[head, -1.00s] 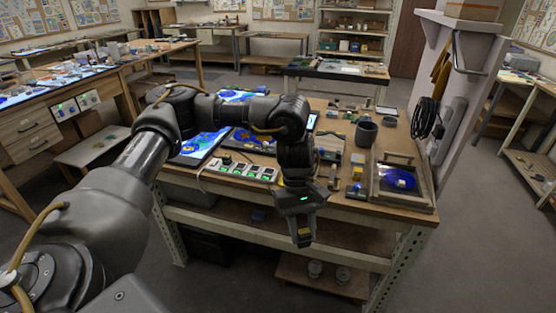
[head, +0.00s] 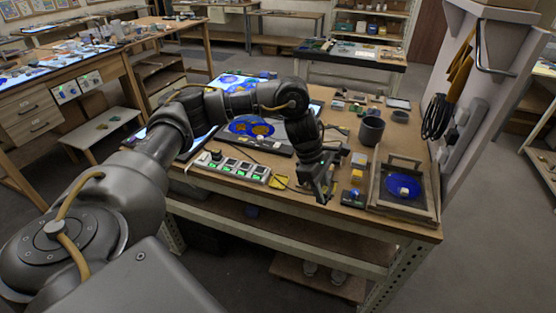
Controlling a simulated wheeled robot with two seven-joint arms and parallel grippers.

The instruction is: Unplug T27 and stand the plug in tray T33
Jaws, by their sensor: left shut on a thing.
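My left gripper (head: 323,192) points down at the workbench's front edge, right of the power strip. It is shut on a small dark thing, taken to be the plug, which is mostly hidden by the fingers. The grey power strip (head: 239,170) lies along the front of the bench, with several green-lit sockets. A dark plug (head: 216,155) sits at its left end. I cannot read any labels, so I cannot tell which is T27 or T33. My right gripper is out of view.
A dark cup (head: 371,130) stands behind the wooden tray. A small blue and yellow item (head: 353,196) lies between my gripper and that tray. Lit panels with blue and amber glass (head: 250,128) fill the back left. A pillar with hanging cables (head: 438,117) rises at the right.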

